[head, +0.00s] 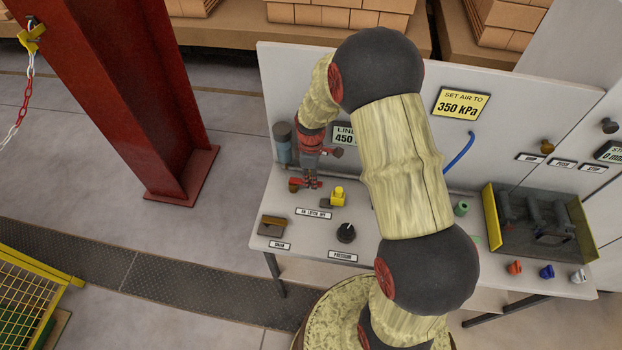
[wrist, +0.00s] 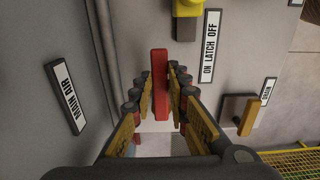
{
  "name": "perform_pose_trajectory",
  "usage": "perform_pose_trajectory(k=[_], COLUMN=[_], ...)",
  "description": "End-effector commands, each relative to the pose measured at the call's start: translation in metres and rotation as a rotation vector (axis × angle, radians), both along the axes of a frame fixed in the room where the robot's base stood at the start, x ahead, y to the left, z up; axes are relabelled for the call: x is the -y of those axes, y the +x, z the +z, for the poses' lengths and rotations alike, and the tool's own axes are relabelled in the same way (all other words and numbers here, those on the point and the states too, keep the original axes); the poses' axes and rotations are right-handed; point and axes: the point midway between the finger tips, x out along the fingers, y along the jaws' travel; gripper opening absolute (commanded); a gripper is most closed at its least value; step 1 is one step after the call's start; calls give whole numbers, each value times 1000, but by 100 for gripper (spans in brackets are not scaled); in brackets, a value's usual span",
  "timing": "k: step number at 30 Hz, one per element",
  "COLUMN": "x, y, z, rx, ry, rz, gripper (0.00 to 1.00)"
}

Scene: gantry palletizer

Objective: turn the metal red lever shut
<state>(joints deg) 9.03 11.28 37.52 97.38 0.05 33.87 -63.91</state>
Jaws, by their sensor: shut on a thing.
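The red lever (wrist: 161,75) is a flat upright bar in the middle of the wrist view. My gripper (wrist: 161,88) has its two padded fingers on either side of the lever and is shut on it. In the head view my gripper (head: 308,182) reaches down to the left part of the bench, beside a yellow latch (head: 338,197). There the lever is mostly hidden by the fingers. A MAIN AIR label (wrist: 64,97) is left of the lever in the wrist view.
The grey bench (head: 315,235) also carries a brown drain handle (head: 272,226), a black pressure knob (head: 346,232) and a tool tray (head: 540,225). A sign on the back panel reads 350 kPa (head: 461,103). A red column (head: 130,90) stands at left.

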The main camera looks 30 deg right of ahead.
Motion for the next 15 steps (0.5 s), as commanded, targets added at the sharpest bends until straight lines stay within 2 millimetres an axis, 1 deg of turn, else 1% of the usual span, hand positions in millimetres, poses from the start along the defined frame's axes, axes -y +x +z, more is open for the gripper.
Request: perform_pose_trajectory(k=[5,6,15], x=[0,1,0], y=[2,2,1], z=[1,1,1], rx=[4,4,2], ry=[-1,-1,-1], rz=[3,3,1], gripper=[0,18,35])
